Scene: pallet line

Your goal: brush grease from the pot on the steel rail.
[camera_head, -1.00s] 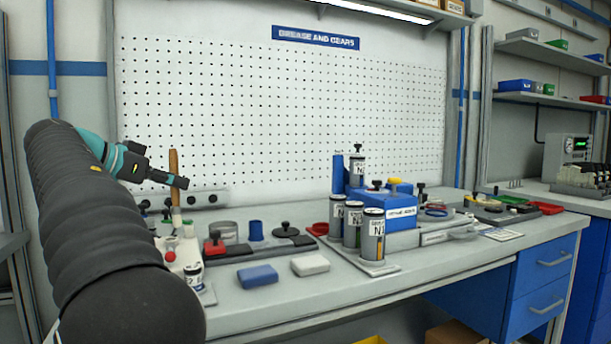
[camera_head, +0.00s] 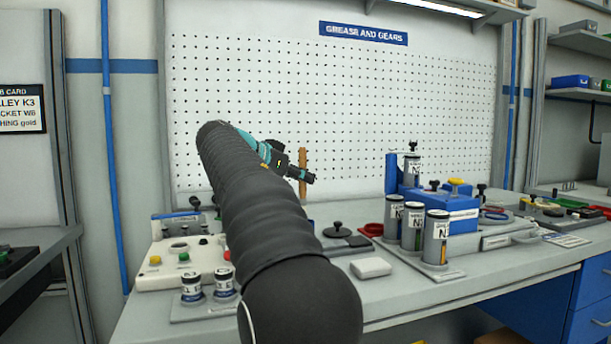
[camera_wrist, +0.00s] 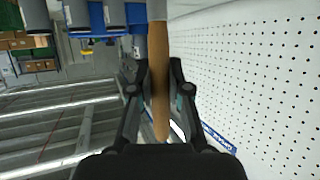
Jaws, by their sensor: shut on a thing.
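My gripper (camera_head: 308,177) is at the end of my arm, above the back of the bench and in front of the pegboard. It is shut on the upright wooden handle (camera_head: 303,162) of what looks like the brush. In the wrist view my gripper (camera_wrist: 160,85) has the tan handle (camera_wrist: 158,60) between its two fingers. A pale part (camera_wrist: 157,10) shows at the handle's far end; the bristles cannot be made out. I cannot identify the grease pot or the steel rail with certainty. My arm hides part of the bench's left middle.
Labelled canisters (camera_head: 437,240) and a blue box (camera_head: 455,211) stand right of my gripper. A red dish (camera_head: 371,229), a black-knobbed lid (camera_head: 338,230) and a white block (camera_head: 370,267) lie nearer. A button panel (camera_head: 178,262) and small jars (camera_head: 192,288) are at the left.

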